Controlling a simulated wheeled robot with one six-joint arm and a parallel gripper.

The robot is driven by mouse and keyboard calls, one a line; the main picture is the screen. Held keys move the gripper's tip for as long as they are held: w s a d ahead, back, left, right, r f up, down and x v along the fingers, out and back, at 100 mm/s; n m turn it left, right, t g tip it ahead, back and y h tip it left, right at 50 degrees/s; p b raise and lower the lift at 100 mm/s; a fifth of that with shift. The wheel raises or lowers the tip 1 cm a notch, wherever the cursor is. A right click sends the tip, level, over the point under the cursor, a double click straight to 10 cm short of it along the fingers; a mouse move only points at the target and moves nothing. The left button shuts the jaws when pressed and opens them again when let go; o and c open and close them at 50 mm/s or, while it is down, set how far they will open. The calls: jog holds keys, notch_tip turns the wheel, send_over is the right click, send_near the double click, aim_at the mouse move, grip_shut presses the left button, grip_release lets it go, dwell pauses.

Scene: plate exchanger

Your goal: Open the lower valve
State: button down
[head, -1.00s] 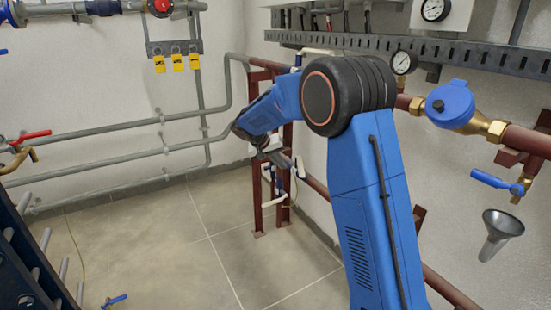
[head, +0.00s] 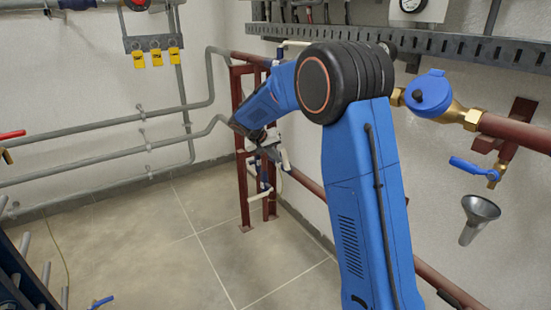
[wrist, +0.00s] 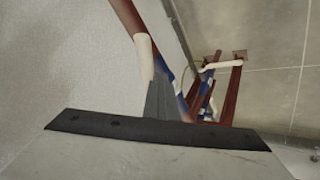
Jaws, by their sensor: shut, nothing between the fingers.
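A red steel stand (head: 243,190) stands by the corner in the head view, with blue and white pipe fittings (head: 264,178) on it. They also show in the wrist view (wrist: 207,88). Which part is the lower valve I cannot tell for sure. My gripper (head: 270,152) is at the stand, small and partly hidden by my arm. In the wrist view my gripper (wrist: 160,78) is a narrow dark grey wedge, shut and empty. Its tip overlaps the end of a white handle-like piece (wrist: 145,52); whether they touch I cannot tell.
A red pipe (head: 308,186) runs low along the right wall. A blue-capped meter (head: 429,94), a blue lever valve (head: 470,167) and a funnel (head: 480,212) are on the right. Grey pipes (head: 90,125) cross the left wall. The tiled floor (head: 150,240) in the middle is clear.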

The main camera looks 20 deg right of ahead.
jog(key=s+d+n+t+y, duration=0.1)
jog(key=s+d+n+t, duration=0.1)
jog(key=d+n, duration=0.2)
jog(key=shift+d+y, duration=0.3)
jog(key=shift+d, duration=1.15)
